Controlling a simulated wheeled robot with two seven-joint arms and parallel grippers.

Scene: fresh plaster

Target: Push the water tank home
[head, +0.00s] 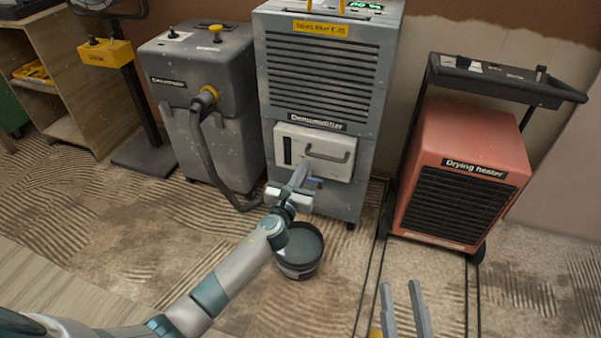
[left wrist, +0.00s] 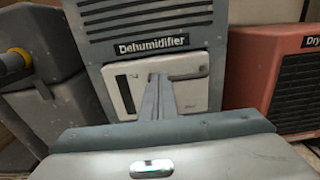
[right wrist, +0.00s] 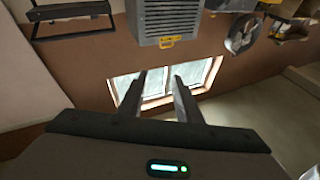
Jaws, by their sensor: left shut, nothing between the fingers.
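The water tank (head: 335,149) is a white front with a dark handle and a dark slot, low in the grey dehumidifier (head: 318,72). It also shows in the left wrist view (left wrist: 193,97). Its front looks close to the cabinet face; I cannot tell how far it stands out. My left gripper (head: 303,168) is shut and empty, its fingertips at the tank front, left of the handle's middle. I cannot tell whether they touch it. In the left wrist view the fingers (left wrist: 158,82) overlap the front. My right gripper (head: 403,290) is open and empty, low in the head view, away from the dehumidifier.
A black bucket (head: 300,252) stands on the floor below my left arm. A red drying heater (head: 462,170) with a black frame stands at right. A grey machine (head: 205,100) with a hose stands at left, beside wooden shelving (head: 75,85). The floor at right front is clear.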

